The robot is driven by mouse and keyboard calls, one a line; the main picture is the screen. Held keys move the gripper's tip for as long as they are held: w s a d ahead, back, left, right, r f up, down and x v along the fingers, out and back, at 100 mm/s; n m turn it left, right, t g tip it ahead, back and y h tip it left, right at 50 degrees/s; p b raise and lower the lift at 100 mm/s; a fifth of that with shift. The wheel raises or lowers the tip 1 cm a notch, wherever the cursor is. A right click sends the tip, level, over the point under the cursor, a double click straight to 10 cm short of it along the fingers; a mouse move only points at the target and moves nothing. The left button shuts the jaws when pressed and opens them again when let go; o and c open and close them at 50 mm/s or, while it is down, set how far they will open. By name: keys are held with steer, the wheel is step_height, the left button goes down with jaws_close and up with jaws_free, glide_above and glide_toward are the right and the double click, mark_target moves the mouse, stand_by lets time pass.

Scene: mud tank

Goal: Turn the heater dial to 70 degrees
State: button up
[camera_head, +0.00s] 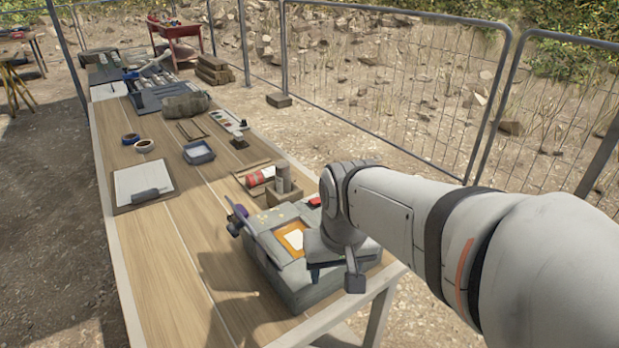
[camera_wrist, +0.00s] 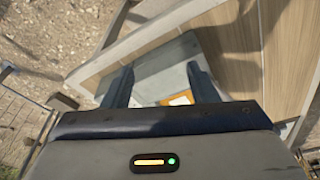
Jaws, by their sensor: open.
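A grey box-shaped unit (camera_head: 300,292), likely the heater, sits at the near right end of the wooden table. An orange-bordered label with a white middle (camera_head: 292,240) lies on its top. My gripper (camera_head: 334,275) is over the right part of the unit, pointing down. In the wrist view my gripper (camera_wrist: 160,84) has its two dark fingers spread apart with nothing held between them. The grey unit (camera_wrist: 160,68) and part of the orange label (camera_wrist: 181,98) show behind the fingers. I cannot make out the dial; my gripper may hide it.
The wooden table (camera_head: 180,260) is bare left of the unit. A red cylinder (camera_head: 260,177) and a small box (camera_head: 284,192) stand just behind it. A clipboard (camera_head: 125,188), tape rolls (camera_head: 144,145) and a blue-grey tray (camera_head: 199,152) lie farther away. Wire fencing (camera_head: 400,90) runs behind.

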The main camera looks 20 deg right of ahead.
steer(key=w+d+m, duration=0.2)
steer(key=w+d, duration=0.2)
steer(key=w, duration=0.1)
steer(key=w+d+m+g, duration=0.1)
steer(key=w+d+m, duration=0.2)
steer(key=w+d, duration=0.1)
steer(key=w+d+m+g+b, duration=0.1)
steer(key=w+d+m, duration=0.2)
steer(key=w, duration=0.4)
steer(key=shift+w+d, duration=0.1)
steer(key=shift+d, duration=0.7)
steer(key=shift+w+d+f+m, duration=0.2)
steer(key=shift+d+m, duration=0.05)
steer(key=shift+m, duration=0.15)
steer(key=shift+d+f, duration=0.1)
steer(key=shift+f, duration=0.2)
step_height(320, 180, down, 7)
steer(key=shift+b, duration=0.35)
